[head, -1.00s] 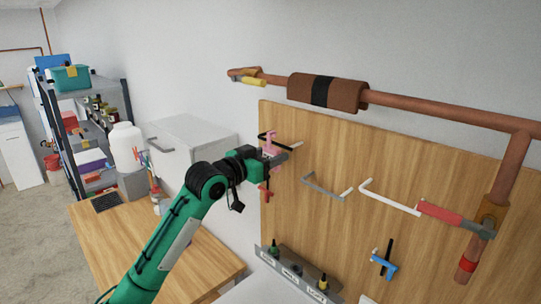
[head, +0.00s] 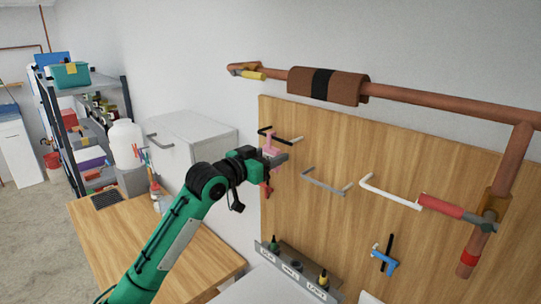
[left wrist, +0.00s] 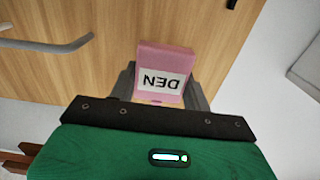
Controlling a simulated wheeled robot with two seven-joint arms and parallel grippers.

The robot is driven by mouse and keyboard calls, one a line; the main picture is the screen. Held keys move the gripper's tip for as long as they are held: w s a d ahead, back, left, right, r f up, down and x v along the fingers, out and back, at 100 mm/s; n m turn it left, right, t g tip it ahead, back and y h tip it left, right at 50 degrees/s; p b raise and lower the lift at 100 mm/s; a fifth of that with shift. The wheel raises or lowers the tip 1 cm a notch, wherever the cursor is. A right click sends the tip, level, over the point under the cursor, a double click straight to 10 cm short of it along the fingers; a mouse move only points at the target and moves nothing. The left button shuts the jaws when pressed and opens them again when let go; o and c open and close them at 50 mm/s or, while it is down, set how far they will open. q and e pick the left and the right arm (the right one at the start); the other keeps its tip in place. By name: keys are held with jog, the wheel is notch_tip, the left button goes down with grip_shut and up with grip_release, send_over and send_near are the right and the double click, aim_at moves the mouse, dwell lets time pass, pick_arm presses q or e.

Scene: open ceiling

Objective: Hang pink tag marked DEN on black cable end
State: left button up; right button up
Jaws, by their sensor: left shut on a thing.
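My left gripper (head: 277,160) is shut on the pink tag and holds it close in front of the wooden board. The pink tag (head: 270,145) shows in the head view between the fingers; in the left wrist view the tag (left wrist: 163,72) has a white label reading DEN, upside down in that picture. The black cable end (head: 283,137) sticks out from the board's upper left, just behind and above the tag. I cannot tell whether the tag touches it. In the left wrist view only a small dark end (left wrist: 231,4) shows at the top. My right gripper is not in view.
A grey cable end (head: 325,184) and a white one (head: 392,192) are on the board (head: 350,160) to the right. A red thing hangs below the gripper. A copper pipe (head: 430,104) runs above. A metal rail with bottles (head: 295,268) is below.

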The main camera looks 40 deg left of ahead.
pick_arm(q)
jog(key=o, duration=1)
jog(key=shift+o, duration=0.2)
jog(key=shift+s+f+b, duration=0.2)
jog(key=shift+s+b, duration=0.2)
jog(key=s+a+b, duration=0.1)
jog(key=s+b, duration=0.5)
jog(key=s, duration=0.7)
jog(key=shift+r, duration=0.15)
jog(key=shift+a, duration=0.1)
